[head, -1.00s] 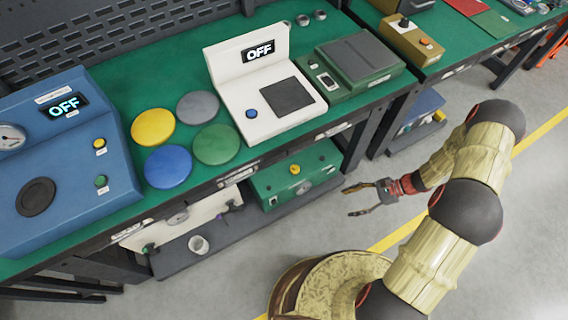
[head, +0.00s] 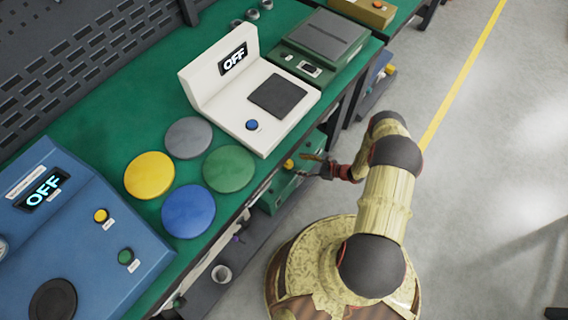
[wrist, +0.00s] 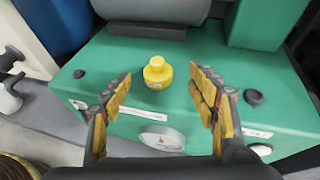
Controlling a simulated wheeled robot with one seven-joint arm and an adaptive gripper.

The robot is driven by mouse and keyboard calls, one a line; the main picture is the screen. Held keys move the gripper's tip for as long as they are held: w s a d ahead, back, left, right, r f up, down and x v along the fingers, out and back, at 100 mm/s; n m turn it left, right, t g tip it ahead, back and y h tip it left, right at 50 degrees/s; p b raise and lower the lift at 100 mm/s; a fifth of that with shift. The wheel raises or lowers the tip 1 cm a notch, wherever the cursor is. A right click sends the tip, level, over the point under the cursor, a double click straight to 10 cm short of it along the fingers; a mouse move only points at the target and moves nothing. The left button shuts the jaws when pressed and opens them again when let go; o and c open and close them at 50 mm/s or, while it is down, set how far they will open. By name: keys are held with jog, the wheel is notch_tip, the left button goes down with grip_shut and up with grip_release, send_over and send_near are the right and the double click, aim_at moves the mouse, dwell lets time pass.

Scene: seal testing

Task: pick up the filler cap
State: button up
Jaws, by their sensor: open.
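The yellow filler cap (wrist: 158,73) sits upright on top of a green box (wrist: 105,70), seen in the wrist view. In the head view the cap (head: 289,164) shows as a small yellow spot on the green box (head: 272,200), under the bench edge. My gripper (wrist: 160,105) is open and empty, its yellow-padded fingers spread to either side of the cap in the picture. The cap looks beyond the fingertips, not touched. In the head view my gripper (head: 318,164) is beside the bench, close to the cap, its fingers partly hard to make out.
The green bench top (head: 118,130) overhangs the lower shelf. On it are a white OFF device (head: 215,95), a blue OFF panel (head: 90,255) and several coloured discs. The floor to the right is clear.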

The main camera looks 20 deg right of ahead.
aim_at(288, 162)
jog(key=b+x, duration=0.3)
jog(key=x, duration=0.4)
jog(key=shift+a, duration=0.25)
jog(key=shift+c, duration=0.3)
jog(key=c, duration=1)
jog(key=shift+r, duration=0.1)
